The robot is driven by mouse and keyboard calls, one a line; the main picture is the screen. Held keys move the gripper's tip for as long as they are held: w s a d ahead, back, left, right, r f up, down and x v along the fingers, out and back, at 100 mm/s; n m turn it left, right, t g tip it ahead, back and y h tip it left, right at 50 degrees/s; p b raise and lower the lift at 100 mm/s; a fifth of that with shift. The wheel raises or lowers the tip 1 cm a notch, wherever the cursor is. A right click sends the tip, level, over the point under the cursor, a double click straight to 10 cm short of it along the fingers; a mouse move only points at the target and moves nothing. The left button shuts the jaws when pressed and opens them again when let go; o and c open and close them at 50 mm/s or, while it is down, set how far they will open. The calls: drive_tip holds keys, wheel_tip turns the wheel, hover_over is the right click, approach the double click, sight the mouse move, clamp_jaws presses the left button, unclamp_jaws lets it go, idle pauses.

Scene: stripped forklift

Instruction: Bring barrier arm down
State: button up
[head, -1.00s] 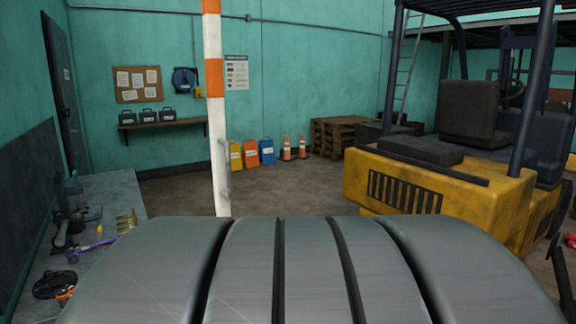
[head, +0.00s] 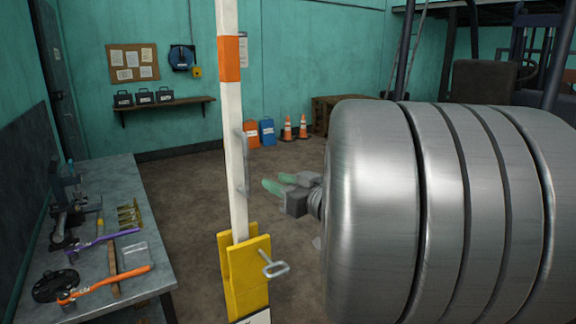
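The barrier arm (head: 235,190) stands upright in the head view, a white pole with orange bands. A grey handle (head: 243,160) is fixed along its right side. Its foot sits in a yellow bracket (head: 246,285) with a grey loop-ended pin (head: 273,266) on the right face. My gripper (head: 276,183) has green fingertips. It is just right of the pole, a little right of the handle, and points left. The two fingertips show a gap between them, with nothing in it. My thick ribbed arm link hides the right side of the view.
A grey workbench (head: 135,255) with tools, including an orange-handled one (head: 110,283), stands at left. A wall shelf (head: 165,106) holds black boxes. Orange cones (head: 295,128) and coloured containers (head: 260,132) stand by the back wall. Open floor lies between bench and pole.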

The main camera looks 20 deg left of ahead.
sight(248, 168)
drive_tip(key=p+x, duration=0.1)
drive_tip(key=x, duration=1.1)
drive_tip(key=shift+w+a+f, duration=0.1)
drive_tip(key=shift+w+a, duration=0.05)
drive_tip(key=shift+a, duration=0.1)
clamp_jaws()
